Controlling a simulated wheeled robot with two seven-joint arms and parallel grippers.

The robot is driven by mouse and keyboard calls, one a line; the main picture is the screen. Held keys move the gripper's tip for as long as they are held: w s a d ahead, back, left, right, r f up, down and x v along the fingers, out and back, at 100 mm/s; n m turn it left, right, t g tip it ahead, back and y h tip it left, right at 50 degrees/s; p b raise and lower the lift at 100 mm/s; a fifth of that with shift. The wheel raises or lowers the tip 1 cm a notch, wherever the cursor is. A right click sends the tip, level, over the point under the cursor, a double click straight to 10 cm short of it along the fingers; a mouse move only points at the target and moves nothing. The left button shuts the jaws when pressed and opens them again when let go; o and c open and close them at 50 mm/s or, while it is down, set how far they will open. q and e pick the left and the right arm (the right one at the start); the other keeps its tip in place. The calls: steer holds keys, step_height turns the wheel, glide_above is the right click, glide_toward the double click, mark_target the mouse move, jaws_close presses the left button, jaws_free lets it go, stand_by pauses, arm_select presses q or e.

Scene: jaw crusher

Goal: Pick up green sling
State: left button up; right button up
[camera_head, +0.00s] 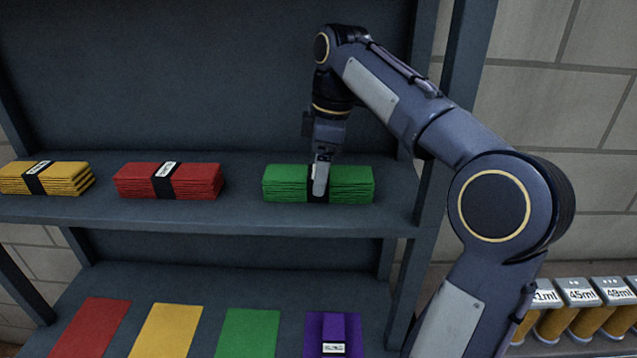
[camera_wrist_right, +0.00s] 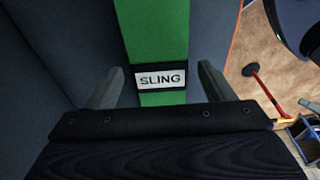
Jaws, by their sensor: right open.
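The green sling (camera_head: 350,183) is a folded stack with a black band, lying on the upper shelf at the right. My right gripper (camera_head: 320,182) is over the middle of it, at its black band. In the right wrist view the green sling (camera_wrist_right: 160,40) runs between the two spread fingers of the right gripper (camera_wrist_right: 157,88). Its white label reading SLING shows between them, with a gap on each side. The gripper is open and does not grip the sling. My left gripper is not in view.
A red sling (camera_head: 190,181) and a yellow sling (camera_head: 60,180) lie left on the same upper shelf (camera_head: 240,213). Below are red, yellow and green mats and a purple sling (camera_head: 333,335) on the lower shelf. Labelled containers (camera_head: 580,292) stand at the far right.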

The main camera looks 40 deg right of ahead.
steer(key=shift+w+a+f, duration=0.15)
steer(key=shift+f, duration=1.15)
steer(key=c, duration=1.4)
steer(key=shift+r, duration=0.15)
